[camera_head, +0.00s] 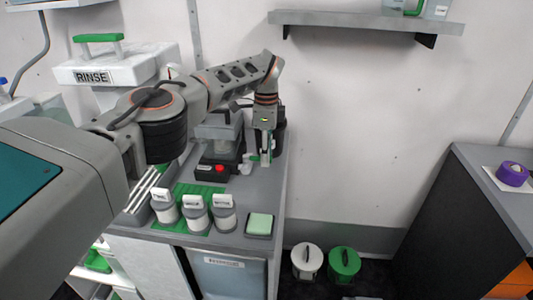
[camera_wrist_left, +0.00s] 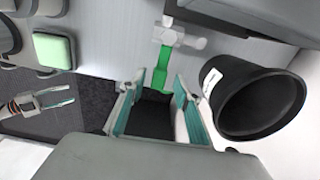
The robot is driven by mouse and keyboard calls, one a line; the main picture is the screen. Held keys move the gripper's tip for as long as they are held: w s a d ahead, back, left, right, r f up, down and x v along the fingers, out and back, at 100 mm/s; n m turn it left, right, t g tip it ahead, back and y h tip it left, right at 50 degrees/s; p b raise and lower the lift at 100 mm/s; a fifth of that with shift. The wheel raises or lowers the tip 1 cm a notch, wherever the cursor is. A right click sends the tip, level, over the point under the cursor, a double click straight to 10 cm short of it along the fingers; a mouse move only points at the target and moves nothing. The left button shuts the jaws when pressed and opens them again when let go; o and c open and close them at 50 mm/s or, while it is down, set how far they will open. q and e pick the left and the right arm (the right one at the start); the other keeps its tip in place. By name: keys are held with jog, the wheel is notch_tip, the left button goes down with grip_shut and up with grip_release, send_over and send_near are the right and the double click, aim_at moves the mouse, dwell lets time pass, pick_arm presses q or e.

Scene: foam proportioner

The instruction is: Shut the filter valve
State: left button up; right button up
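The filter valve (camera_wrist_left: 177,36) is a small white fitting with a green lever (camera_wrist_left: 162,68) in the left wrist view. The lever points from the fitting toward my left gripper (camera_wrist_left: 155,92), its end near the gap between the fingers. That gripper is open, its two teal-padded fingers apart, and I cannot tell whether either touches the lever. In the head view my left gripper (camera_head: 266,150) points down beside the white fitting (camera_head: 247,165), partly covering the area. My right gripper (camera_wrist_left: 72,96) shows at the left of the wrist view, open and empty.
A black bucket (camera_wrist_left: 252,105) stands close to the right of the left gripper. A machine with a red button (camera_head: 219,168), several white-capped canisters (camera_head: 195,215) and a green pad (camera_head: 260,224) share the counter (camera_head: 150,232).

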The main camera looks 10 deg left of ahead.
pick_arm(q)
jog(key=shift+r, duration=3.75)
